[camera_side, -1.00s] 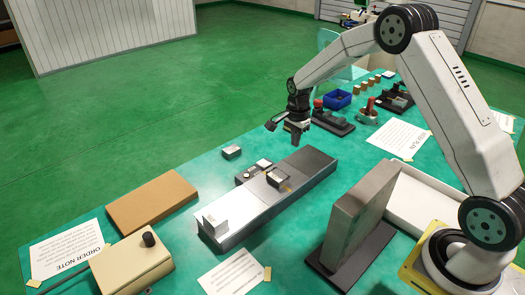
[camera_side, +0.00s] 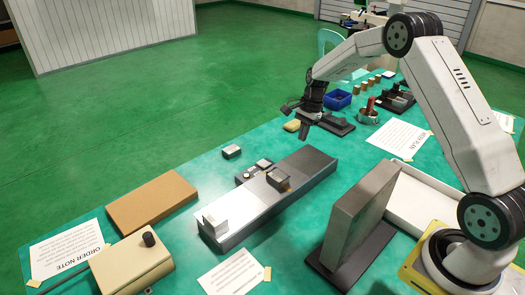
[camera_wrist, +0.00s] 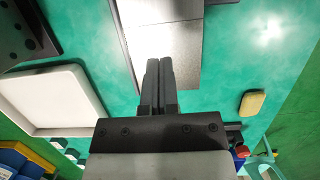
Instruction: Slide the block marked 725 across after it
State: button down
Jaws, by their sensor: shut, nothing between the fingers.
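A long grey metal slab (camera_side: 307,164) lies on the green table, and its far end shows in the wrist view (camera_wrist: 165,58). A small block with a pale top (camera_side: 278,180) sits near the slab's middle. A whitish block (camera_side: 215,224) sits at its near left end. Another small block (camera_side: 231,151) lies on the table beyond the slab. No marking is readable, so I cannot tell which is 725. My gripper (camera_side: 303,133) is shut and empty, above and beyond the slab's far end. Its closed fingers (camera_wrist: 159,64) show over that end in the wrist view.
A dark control unit (camera_side: 247,174) lies beside the slab. A tall grey plate (camera_side: 357,212) and white tray (camera_side: 417,202) stand to the right. A yellow pad (camera_side: 291,125) lies near my gripper. A brown board (camera_side: 152,203) lies left, with free table between.

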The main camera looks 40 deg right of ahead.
aim_at(289, 174)
jog(key=x, duration=0.9)
jog(key=shift+a+f, duration=0.15)
jog(key=shift+f, duration=0.25)
jog(key=a, duration=0.3)
jog(key=shift+a, duration=0.45)
jog(key=a, duration=1.7)
jog(key=shift+a, duration=0.1)
